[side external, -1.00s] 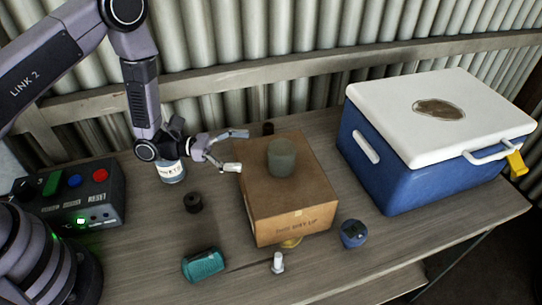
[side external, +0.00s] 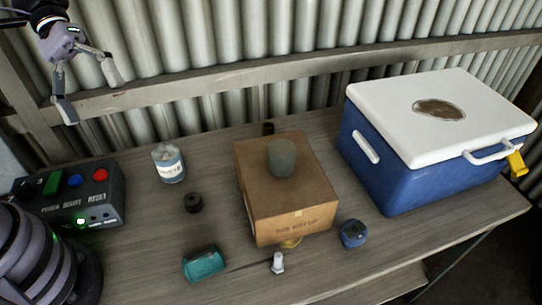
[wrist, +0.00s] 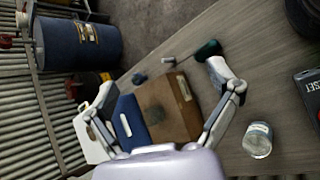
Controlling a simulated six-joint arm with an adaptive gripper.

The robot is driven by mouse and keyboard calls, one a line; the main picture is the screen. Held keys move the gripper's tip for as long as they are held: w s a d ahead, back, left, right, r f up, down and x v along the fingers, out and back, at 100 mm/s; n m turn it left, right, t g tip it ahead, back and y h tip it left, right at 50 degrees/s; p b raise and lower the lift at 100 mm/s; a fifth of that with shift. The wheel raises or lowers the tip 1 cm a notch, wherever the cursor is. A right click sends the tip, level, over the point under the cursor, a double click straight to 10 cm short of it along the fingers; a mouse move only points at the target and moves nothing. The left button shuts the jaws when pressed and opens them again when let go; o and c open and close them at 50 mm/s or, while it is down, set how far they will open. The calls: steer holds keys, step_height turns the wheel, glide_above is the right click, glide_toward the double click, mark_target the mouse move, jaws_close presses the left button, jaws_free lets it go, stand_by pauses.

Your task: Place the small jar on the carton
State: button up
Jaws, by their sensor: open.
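The carton (side external: 290,205) is a brown cardboard box standing on the workbench, also seen in the wrist view (wrist: 178,105). A small grey-green jar (side external: 282,158) stands upright on top of the carton, clear of its edges. It shows as a dark grey round shape in the wrist view (wrist: 155,115). My gripper (side external: 93,95) is open and empty, raised at the upper left of the side view, well away from the carton and jar. Its spread fingers also show in the wrist view (wrist: 160,100).
A blue-and-white cooler (side external: 405,165) stands right. A control box (side external: 75,198) is left.

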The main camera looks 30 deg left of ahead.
steer(key=s+a+r+m+t+y, duration=0.2)
steer(key=a+r+t+y, duration=0.1)
steer(key=a, duration=0.3)
steer(key=s+a+r+m+t+y, duration=0.2)
steer(key=s+a+r+t+y, duration=0.1)
steer(key=a+t+y, duration=0.2)
steer(key=shift+s+a+t+y, duration=0.15)
steer(key=shift+a+t+y, duration=0.2)
steer(key=shift+a, duration=0.7)
